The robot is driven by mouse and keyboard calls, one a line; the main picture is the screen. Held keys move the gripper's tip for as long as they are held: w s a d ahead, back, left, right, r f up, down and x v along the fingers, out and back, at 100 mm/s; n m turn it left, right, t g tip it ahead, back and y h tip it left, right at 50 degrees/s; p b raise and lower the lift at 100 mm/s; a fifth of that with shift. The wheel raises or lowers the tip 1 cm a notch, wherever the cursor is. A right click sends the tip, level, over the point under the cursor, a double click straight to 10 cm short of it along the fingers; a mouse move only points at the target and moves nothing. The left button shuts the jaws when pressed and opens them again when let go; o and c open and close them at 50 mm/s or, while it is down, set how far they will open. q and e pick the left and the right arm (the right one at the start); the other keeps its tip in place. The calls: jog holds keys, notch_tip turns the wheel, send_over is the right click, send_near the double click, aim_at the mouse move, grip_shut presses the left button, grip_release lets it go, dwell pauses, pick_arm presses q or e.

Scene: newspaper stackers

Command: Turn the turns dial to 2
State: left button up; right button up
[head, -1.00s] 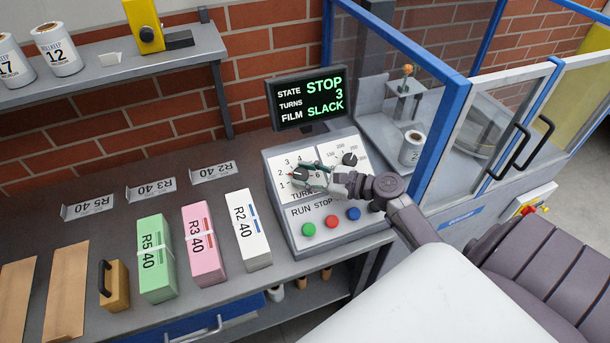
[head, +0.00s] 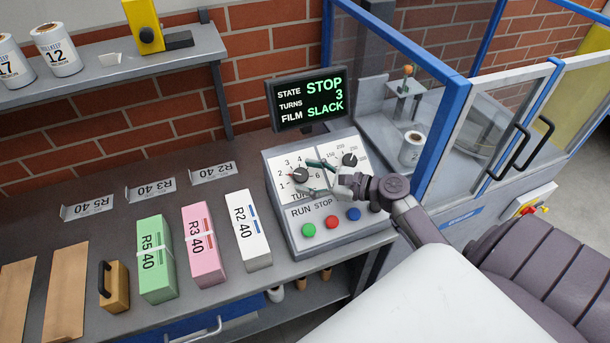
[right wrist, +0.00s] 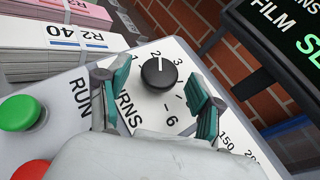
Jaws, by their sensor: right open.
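The turns dial is a round black knob (head: 300,174) on the white, numbered face of the control box. It also shows in the right wrist view (right wrist: 159,72), where its white pointer line points up towards the 2. The display (head: 309,100) reads STOP, turns 3, film SLACK. My right gripper (head: 314,177) is open, just right of the knob. In the right wrist view, its green-padded fingers (right wrist: 159,88) are spread to either side of the knob, with gaps between. My left gripper is out of view.
A second knob (head: 349,160) sits right of the turns dial. Green (head: 308,230), red (head: 331,222) and blue (head: 353,214) buttons lie below. White (head: 248,232), pink (head: 203,245) and green (head: 155,260) bundles stand on the bench to the left.

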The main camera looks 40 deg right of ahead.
jog(key=v, duration=1)
jog(key=shift+s+d, duration=0.2)
jog(key=shift+s, duration=0.15)
jog(key=shift+r, duration=0.1)
